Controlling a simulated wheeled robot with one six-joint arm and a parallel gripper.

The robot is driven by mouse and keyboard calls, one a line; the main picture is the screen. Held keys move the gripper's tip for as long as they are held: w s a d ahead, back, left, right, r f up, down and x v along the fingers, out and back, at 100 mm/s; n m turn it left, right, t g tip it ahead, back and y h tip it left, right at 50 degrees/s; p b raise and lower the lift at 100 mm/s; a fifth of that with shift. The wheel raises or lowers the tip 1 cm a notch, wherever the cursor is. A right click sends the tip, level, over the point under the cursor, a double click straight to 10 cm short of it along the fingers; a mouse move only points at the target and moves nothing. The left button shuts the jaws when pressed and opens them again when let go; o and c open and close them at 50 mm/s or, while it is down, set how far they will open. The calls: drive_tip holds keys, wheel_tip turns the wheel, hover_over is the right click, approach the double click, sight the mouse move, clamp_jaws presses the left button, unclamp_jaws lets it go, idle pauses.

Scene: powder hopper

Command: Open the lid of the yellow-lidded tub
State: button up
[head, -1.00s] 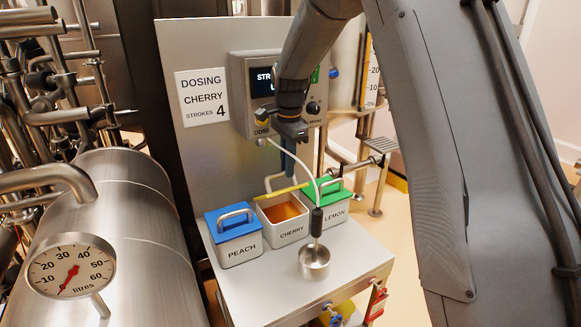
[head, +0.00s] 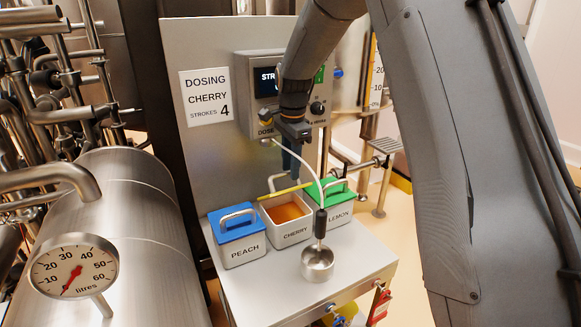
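The cherry tub (head: 292,232) stands in the middle of the row of three tubs on the steel table. Its yellow lid (head: 291,189) is tipped up at the tub's back edge and shows nearly edge-on, so the orange-brown powder (head: 287,211) inside is visible. The lid's metal handle (head: 272,182) shows behind the lid. My gripper (head: 289,166) points down just behind and above the lid. Its fingers are seen side-on and overlap, so I cannot tell whether they are apart or touch the handle.
The blue-lidded peach tub (head: 243,250) stands left and the green-lidded lemon tub (head: 341,214) right, both closed. A dosing panel (head: 257,92) stands behind.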

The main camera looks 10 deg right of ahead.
drive_tip(key=r+b, duration=0.1)
drive_tip(key=r, duration=0.2)
drive_tip(key=r+b, duration=0.1)
drive_tip(key=r, duration=0.3)
drive_tip(key=shift+s+r, duration=0.2)
drive_tip(key=shift+r, duration=0.05)
